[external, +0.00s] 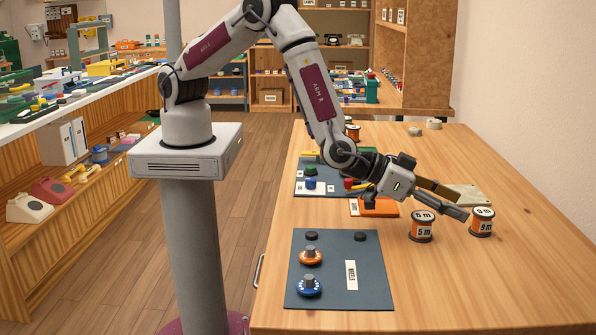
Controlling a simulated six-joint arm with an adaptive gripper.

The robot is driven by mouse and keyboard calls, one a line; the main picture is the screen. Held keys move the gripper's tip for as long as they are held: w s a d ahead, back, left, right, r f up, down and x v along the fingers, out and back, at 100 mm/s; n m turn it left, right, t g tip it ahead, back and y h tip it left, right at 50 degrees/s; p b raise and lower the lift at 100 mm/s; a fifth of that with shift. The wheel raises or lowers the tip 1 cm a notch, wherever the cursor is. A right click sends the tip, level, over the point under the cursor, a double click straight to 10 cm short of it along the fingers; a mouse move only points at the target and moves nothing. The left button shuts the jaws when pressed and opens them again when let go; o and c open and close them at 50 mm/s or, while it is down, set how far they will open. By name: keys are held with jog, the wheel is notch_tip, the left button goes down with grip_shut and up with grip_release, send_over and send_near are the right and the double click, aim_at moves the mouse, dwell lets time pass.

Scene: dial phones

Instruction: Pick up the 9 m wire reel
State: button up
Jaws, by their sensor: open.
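The 9 m wire reel (482,223) stands upright on the wooden table at the right, with orange wire and a white "9 m" label. A similar orange reel labelled "5 m" (421,227) stands to its left, a small gap apart. My gripper (470,204) is open and reaches down from the left, its fingers angled to the right. Its fingertips are close to the upper part of the 9 m reel. I cannot tell from this view whether they touch it.
A dark mat (338,292) with an orange dial, a blue dial and a white label lies at the front left of the table. An orange pad (376,207) and another dark mat with small parts lie behind. The table's front right is clear.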

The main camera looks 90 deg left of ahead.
aim_at(476, 211)
jog(key=shift+x, duration=1.3)
jog(key=shift+w, duration=0.15)
jog(key=shift+r+x, duration=0.2)
jog(key=shift+x, duration=2.25)
jog(key=shift+w+a, duration=0.1)
jog(key=c, duration=1.3)
